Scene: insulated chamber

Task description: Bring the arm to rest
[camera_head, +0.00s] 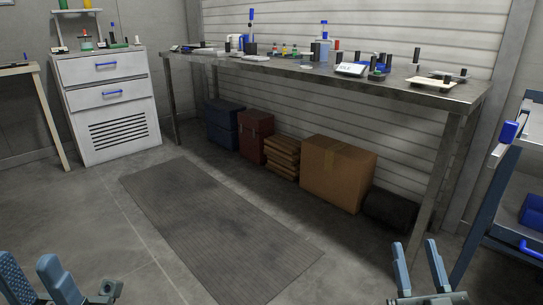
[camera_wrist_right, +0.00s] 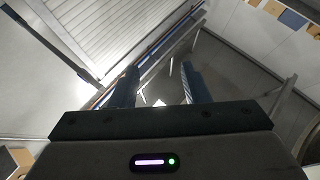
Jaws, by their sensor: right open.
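My right gripper (camera_head: 418,270) is at the bottom right of the head view, its two blue-grey fingers apart with nothing between them. In the right wrist view the same right gripper (camera_wrist_right: 160,88) shows two dark fingers spread over empty space. My left gripper (camera_head: 30,280) is at the bottom left corner of the head view, partly cut off by the frame edge. Two of its blue-grey parts stand apart there. Neither gripper touches anything that I can see.
A long metal workbench (camera_head: 440,95) holds bottles and small items, with boxes (camera_head: 338,172) below it. A white drawer cabinet (camera_head: 110,125) stands at left, a blue cart (camera_head: 490,200) at far right near my right gripper. A dark mat (camera_head: 215,230) and clear floor lie between.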

